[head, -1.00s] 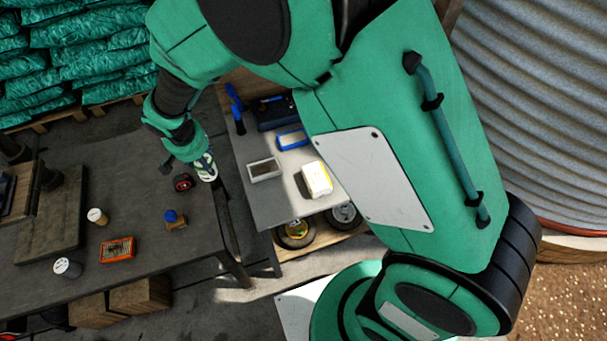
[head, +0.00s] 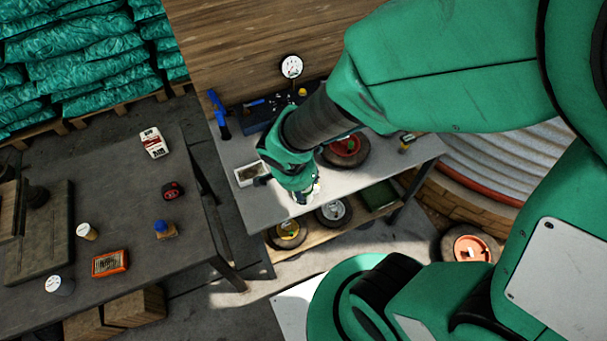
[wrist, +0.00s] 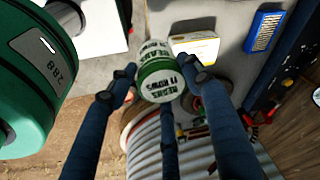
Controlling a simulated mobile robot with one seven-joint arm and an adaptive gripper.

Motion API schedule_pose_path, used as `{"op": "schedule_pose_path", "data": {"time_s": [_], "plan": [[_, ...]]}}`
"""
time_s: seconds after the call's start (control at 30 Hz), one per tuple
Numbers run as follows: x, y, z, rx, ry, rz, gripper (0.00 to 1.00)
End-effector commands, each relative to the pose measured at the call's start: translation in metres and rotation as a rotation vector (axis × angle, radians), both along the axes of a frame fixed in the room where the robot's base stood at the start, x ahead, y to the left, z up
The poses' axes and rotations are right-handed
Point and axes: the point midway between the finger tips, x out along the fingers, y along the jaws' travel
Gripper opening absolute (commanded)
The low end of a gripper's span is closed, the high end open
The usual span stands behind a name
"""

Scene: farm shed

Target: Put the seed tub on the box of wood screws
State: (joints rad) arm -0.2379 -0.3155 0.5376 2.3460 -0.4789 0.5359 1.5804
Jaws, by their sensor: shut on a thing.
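The seed tub (wrist: 158,78), white and green with printed lettering, is between the fingers of my gripper (wrist: 165,85) in the wrist view. My gripper is shut on it and holds it over the grey bench (head: 228,152). In the head view my gripper (head: 305,192) is at the bench's front edge, with only a little of the tub showing. A white and yellow box (wrist: 198,47), probably the box of wood screws, lies on the bench just beyond the tub in the wrist view. Its print is too small to read.
The dark table (head: 120,195) at left holds a red and white carton (head: 153,142) and several small items.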

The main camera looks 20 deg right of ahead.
Motion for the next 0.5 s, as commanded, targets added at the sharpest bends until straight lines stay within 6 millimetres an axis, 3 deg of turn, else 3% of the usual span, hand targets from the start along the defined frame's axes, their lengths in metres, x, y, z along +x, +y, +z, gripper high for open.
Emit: {"op": "schedule_pose_path", "data": {"time_s": [0.2, 0.5], "plan": [[-0.042, -0.029, -0.003, -0.004, -0.005, -0.115, 0.19], [-0.059, -0.039, -0.006, -0.006, -0.007, -0.163, 0.19]]}}
